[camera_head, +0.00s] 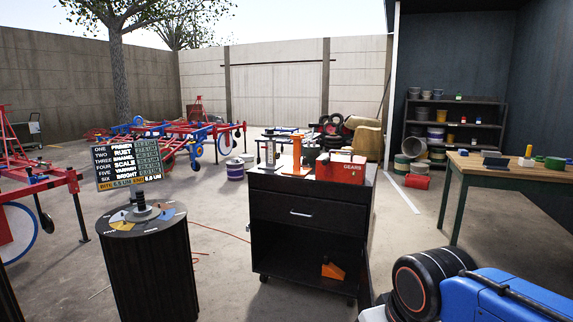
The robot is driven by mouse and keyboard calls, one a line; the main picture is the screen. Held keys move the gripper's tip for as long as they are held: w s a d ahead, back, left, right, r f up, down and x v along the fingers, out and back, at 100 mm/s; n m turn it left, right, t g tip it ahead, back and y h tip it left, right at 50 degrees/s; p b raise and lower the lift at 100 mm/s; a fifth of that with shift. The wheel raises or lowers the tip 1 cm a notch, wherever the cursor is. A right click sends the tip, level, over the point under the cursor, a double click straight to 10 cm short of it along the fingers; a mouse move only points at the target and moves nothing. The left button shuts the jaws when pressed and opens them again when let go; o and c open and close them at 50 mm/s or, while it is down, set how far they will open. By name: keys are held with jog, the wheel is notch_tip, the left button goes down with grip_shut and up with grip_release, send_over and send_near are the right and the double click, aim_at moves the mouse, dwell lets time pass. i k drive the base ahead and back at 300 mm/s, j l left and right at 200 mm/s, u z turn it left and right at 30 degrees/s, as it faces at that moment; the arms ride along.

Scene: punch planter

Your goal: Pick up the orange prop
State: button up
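Two orange things show on the black cart (268,239). An upright orange post-like piece (297,153) with a wider top stands on the cart's top, left of the red box (341,168) marked GEARS. A small orange wedge-shaped piece (333,270) lies in the cart's open lower shelf, towards its right side. I cannot tell which of the two is the orange prop. My gripper does not show in this view.
A round black stand (150,265) with a coloured dial top is left of the cart. A work table (500,172) is at the right. A blue and black body with a dark round part fills the bottom right. Open concrete floor lies between cart and table.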

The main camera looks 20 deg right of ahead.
aim_at(295, 170)
jog(key=i+j, duration=0.15)
jog(key=j, duration=0.15)
jog(key=i+j+z, duration=0.15)
jog(key=j, duration=0.2)
jog(key=i+j, duration=0.15)
jog(key=j, duration=0.15)
jog(key=i+j+z, duration=0.15)
jog(key=j, duration=0.2)
jog(key=i+j, duration=0.1)
jog(key=j, duration=0.25)
jog(key=i+j+z, duration=0.15)
jog(key=j, duration=0.2)
